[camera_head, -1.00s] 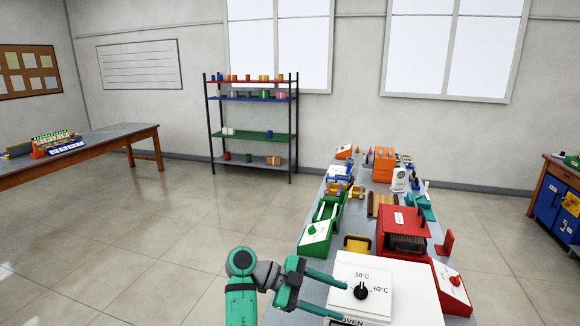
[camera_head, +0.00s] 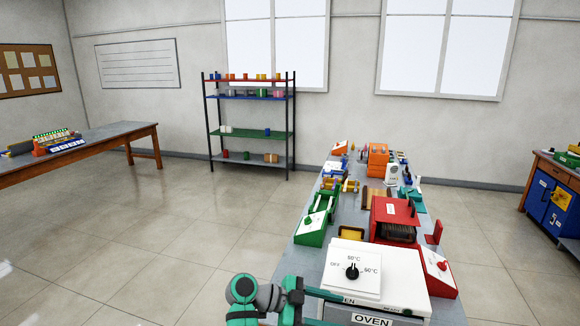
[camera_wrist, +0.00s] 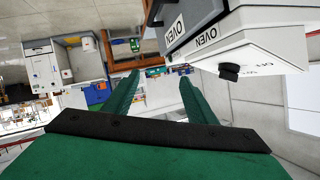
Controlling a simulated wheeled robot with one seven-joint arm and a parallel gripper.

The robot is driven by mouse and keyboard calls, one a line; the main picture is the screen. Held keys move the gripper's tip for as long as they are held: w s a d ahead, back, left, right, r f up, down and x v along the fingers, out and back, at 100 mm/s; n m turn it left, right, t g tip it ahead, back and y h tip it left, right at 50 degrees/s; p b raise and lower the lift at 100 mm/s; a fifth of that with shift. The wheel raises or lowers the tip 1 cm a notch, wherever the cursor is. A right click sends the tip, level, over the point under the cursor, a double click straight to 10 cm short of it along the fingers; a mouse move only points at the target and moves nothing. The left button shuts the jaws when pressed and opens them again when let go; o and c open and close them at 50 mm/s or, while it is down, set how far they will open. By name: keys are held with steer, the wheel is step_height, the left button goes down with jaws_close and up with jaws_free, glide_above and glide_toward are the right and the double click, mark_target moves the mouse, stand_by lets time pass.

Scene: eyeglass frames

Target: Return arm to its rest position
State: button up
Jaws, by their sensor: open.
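My gripper (camera_head: 334,307) is low in the head view, beside the left side of the white oven (camera_head: 403,287). Its green fingers reach toward the oven's front, and the oven hides part of the picture behind them. In the wrist view my gripper (camera_wrist: 158,86) shows two green fingers spread apart, with nothing between them. The oven also shows in the wrist view (camera_wrist: 225,40), at the upper right, with its black knob. In the head view the black knob (camera_head: 352,272) sits on a white dial panel marked with temperatures.
A red machine (camera_head: 395,213) and a green device (camera_head: 311,230) stand behind the oven on the long crowded bench. A red-and-white box (camera_head: 437,270) is right of the oven. Open floor (camera_head: 180,250) lies left of the bench. A shelf rack (camera_head: 250,133) stands at the back.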

steer(key=s+d+f+n+t+y, duration=0.1)
steer(key=s+f+n+t, duration=0.1)
steer(key=f+n, duration=0.35)
steer(key=s+f+n+t+y, duration=0.1)
steer(key=s+f+n+t, duration=0.1)
steer(key=f, duration=0.7)
steer(key=s+d+f+n+t+y, duration=0.1)
steer(key=s+f+n+t, duration=0.15)
steer(key=f, duration=0.45)
steer(key=s+a+f+n+t+y, duration=0.2)
steer(key=s+f+n+y, duration=0.15)
steer(key=s, duration=0.25)
steer(key=s+a+f+n+t+y, duration=0.1)
steer(key=s+a+f+n+y, duration=0.15)
steer(key=s+f+n, duration=0.35)
steer(key=s+a+r+n+t+y, duration=0.1)
steer(key=s+a+r+y, duration=0.15)
steer(key=s, duration=0.55)
steer(key=s+a+r+n+t+y, duration=0.15)
steer(key=s+a, duration=0.25)
steer(key=s, duration=0.4)
steer(key=s+a+r+t, duration=0.2)
steer(key=s+r, duration=1)
steer(key=r, duration=0.3)
steer(key=shift+s+a+r+t+y, duration=0.15)
steer(key=shift+a+r+t+y, duration=0.15)
steer(key=shift+r+y, duration=0.1)
steer(key=c, duration=0.5)
steer(key=shift+d+m, duration=0.2)
steer(key=shift+m, duration=0.1)
